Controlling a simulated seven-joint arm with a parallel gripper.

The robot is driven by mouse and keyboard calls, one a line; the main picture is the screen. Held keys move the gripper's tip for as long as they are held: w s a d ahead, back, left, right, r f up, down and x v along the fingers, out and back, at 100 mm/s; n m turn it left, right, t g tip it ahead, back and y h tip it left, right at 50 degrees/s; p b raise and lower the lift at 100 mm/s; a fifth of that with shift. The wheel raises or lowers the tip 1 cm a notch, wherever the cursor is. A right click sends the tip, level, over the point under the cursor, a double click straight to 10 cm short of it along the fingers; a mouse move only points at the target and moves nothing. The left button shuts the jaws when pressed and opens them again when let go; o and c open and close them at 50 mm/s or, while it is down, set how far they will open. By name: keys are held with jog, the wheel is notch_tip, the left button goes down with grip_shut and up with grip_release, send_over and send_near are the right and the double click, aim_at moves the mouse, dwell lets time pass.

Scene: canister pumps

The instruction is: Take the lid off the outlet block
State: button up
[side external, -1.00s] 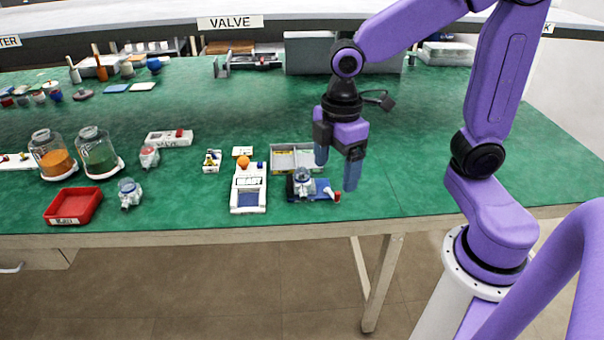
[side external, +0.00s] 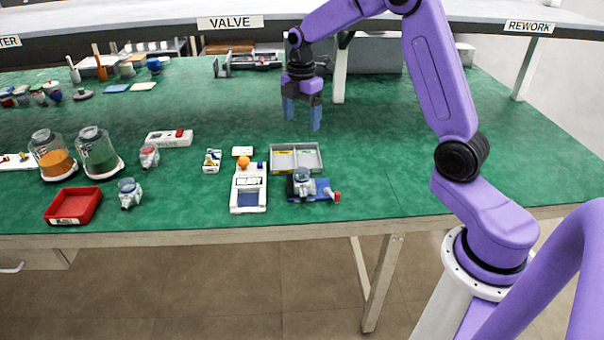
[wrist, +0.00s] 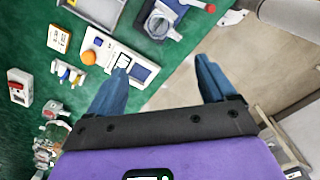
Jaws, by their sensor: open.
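A small grey pump unit with a clear, rounded top (side external: 303,176) sits on a blue fixture (side external: 323,187) with a red knob at its right end. The fixture also shows at the top of the wrist view (wrist: 178,10). Similar small units stand to the left, one grey-blue (side external: 129,193) and one with red parts (side external: 149,156). I cannot tell for sure which part is the outlet block or its lid. My gripper (side external: 302,115) is open and empty, high over the table behind the fixture. Its two blue fingers (wrist: 160,78) are spread apart in the wrist view.
A white device with an orange ball (side external: 248,190) stands left of the fixture. A grey divided tray (side external: 321,158) lies just behind it. Two canisters (side external: 57,158) (side external: 98,155) and a red bin (side external: 73,207) are at the left. The green table's right side is clear.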

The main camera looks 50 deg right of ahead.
send_over(302, 170)
jog(key=f, duration=1.1)
jog(key=shift+s+a, duration=0.2)
jog(key=shift+a, duration=0.1)
jog(key=shift+w+d+f, duration=0.1)
jog(key=shift+d+f, duration=0.05)
jog(key=shift+f, duration=1.35)
jog(key=shift+w+d+f, duration=0.1)
jog(key=shift+f, duration=1.4)
jog(key=c, duration=1.1)
